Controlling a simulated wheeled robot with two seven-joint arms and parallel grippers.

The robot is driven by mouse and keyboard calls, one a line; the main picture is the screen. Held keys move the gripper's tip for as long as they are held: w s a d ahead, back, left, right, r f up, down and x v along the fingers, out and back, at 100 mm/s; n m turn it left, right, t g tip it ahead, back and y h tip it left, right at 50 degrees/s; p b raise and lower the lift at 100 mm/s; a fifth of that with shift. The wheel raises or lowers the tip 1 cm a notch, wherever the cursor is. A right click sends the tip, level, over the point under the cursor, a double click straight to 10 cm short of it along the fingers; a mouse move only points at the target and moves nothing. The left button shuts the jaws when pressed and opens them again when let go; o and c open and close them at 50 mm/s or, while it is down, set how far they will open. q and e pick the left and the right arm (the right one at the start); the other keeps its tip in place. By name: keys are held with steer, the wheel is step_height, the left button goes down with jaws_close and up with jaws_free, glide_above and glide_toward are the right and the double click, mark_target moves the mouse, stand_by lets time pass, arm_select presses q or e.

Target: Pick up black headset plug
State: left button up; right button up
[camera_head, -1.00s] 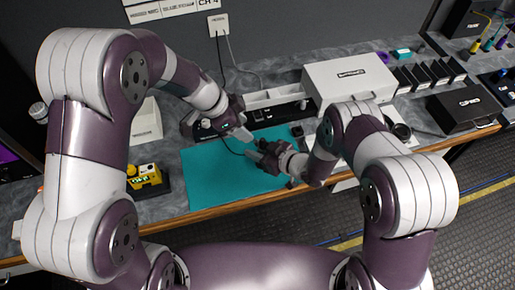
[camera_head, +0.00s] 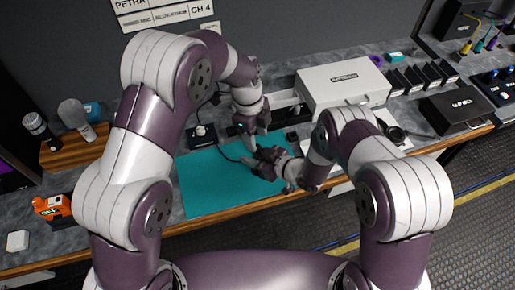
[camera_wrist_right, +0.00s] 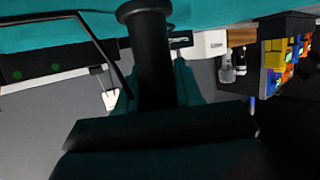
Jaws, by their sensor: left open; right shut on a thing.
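The black headset plug (camera_wrist_right: 150,55) shows in the right wrist view as a dark cylinder with a wider rim, standing out from between my dark jaws. My right gripper (camera_head: 254,160) is shut on it above the teal mat (camera_head: 215,190). The plug is too small and dark to make out in the head view. A thin black cable (camera_head: 228,157) runs from the back of the mat towards the right gripper. My left gripper (camera_head: 247,143) is open and points down just behind the right one; I cannot tell whether they touch.
A white case (camera_head: 343,85) and a black box (camera_head: 452,106) stand to the right. A small dark unit (camera_head: 202,136) sits behind the mat. Microphones (camera_head: 75,118) stand on a wooden board at left. An orange device (camera_head: 52,207) is at the left front. The mat's front half is clear.

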arm_select(q)
step_height(320, 180, down, 5)
steer(key=shift+d+r, duration=0.1)
jaws_close()
step_height(320, 180, up, 10)
arm_select(e)
steer(key=o, duration=1.1)
steer(key=shift+o, duration=0.2)
